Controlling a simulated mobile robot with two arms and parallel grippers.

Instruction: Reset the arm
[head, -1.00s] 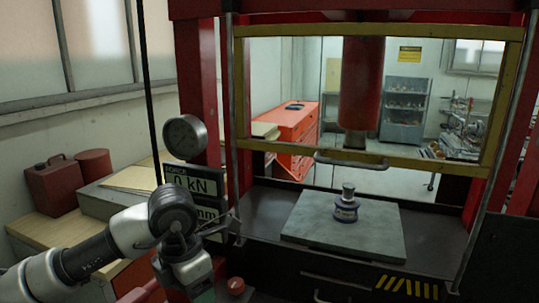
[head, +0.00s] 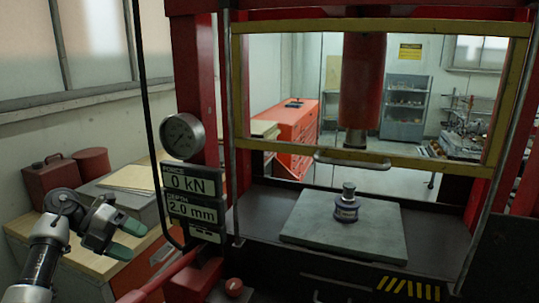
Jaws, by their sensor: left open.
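My left arm comes in from the lower left, and its gripper (head: 128,239) is open. Two green-tipped fingers are apart with nothing visible between them. The gripper is in front of the wooden bench, left of the press display (head: 191,184) and clear of the press. The display reads 0 kN and 2.0 mm. A small dark-banded metal part (head: 347,204) stands upright on the grey plate (head: 310,235), below the red ram (head: 362,90) with a gap between them. My right gripper is not in view.
A red lever (head: 158,278) slopes up from the bottom edge near the display, with a red knob (head: 234,286) beside it. A yellow-framed guard (head: 375,160) crosses the press front. A red can (head: 52,182) stands at the back left.

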